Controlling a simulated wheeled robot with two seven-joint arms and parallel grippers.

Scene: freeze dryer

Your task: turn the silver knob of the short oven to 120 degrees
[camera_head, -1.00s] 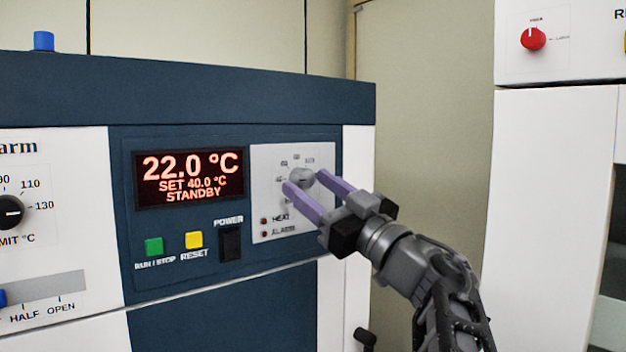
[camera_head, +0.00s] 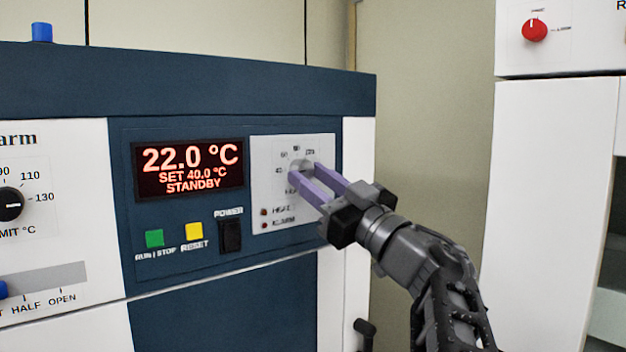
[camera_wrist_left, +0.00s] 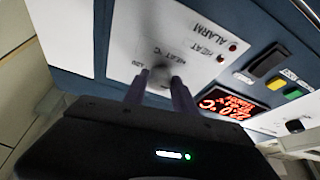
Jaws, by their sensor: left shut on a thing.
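The silver knob (camera_head: 300,165) sits on a light grey dial plate (camera_head: 265,155) on the dark blue oven front. My left gripper (camera_head: 302,171) has its two purple fingers shut on the knob, one on each side, and they partly hide it. In the left wrist view the knob (camera_wrist_left: 158,80) is blurred between the fingertips (camera_wrist_left: 159,82). The display (camera_head: 190,168) reads 22.0 °C, SET 40.0 °C, STANDBY. The knob's pointer direction cannot be made out. My right gripper is not in view.
Green (camera_head: 154,238) and yellow (camera_head: 194,231) buttons and a black power switch (camera_head: 230,236) lie left of and below the dial. A black knob (camera_head: 10,204) is at the far left. A white cabinet (camera_head: 550,180) stands at right, with a gap between.

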